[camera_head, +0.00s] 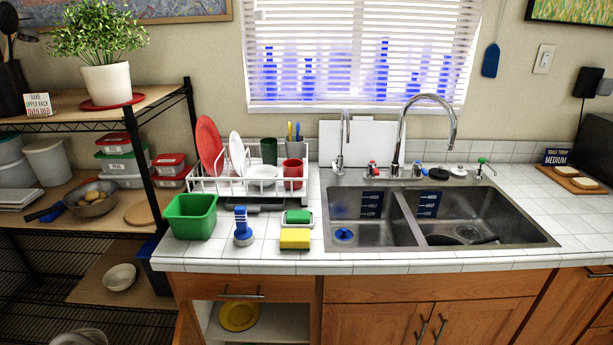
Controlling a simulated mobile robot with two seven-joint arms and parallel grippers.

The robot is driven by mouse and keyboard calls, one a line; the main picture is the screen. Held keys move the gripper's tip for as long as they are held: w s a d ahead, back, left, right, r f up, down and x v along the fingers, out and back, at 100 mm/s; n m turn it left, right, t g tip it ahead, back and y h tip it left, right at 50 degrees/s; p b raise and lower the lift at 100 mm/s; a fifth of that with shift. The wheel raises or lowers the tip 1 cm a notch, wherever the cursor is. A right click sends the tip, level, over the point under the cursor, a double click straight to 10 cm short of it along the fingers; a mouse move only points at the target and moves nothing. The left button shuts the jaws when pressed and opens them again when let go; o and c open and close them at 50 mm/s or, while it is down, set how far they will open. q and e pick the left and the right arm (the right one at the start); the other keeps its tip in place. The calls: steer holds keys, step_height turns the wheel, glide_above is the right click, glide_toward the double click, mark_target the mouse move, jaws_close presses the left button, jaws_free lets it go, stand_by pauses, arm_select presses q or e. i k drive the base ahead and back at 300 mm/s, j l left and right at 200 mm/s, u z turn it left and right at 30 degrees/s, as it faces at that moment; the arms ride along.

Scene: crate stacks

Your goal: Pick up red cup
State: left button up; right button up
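The red cup (293,172) stands at the right end of the white dish rack (222,186) on the tiled counter. Rack wires cross in front of its lower part. A white bowl (262,173) sits just left of it, and a dark green cup (269,151) stands behind the bowl. A red plate (209,142) and a white plate (236,152) stand upright at the rack's left. Neither of my grippers shows in the head view.
In front of the rack are a green tub (190,217), a blue-handled brush (242,227), a yellow sponge (295,239) and a green-and-white item (297,217). The double sink (425,195) with tall faucets lies right. Wire shelves (135,160) stand left.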

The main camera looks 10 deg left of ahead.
mark_target(293, 172)
steer(key=i+l, duration=0.15)
steer(key=l, duration=0.2)
steer(key=i+l, duration=0.1)
steer(key=l, duration=0.2)
steer(key=i+l+u, duration=0.1)
steer(key=l, duration=0.25)
steer(key=i+l, duration=0.15)
steer(key=l, duration=0.15)
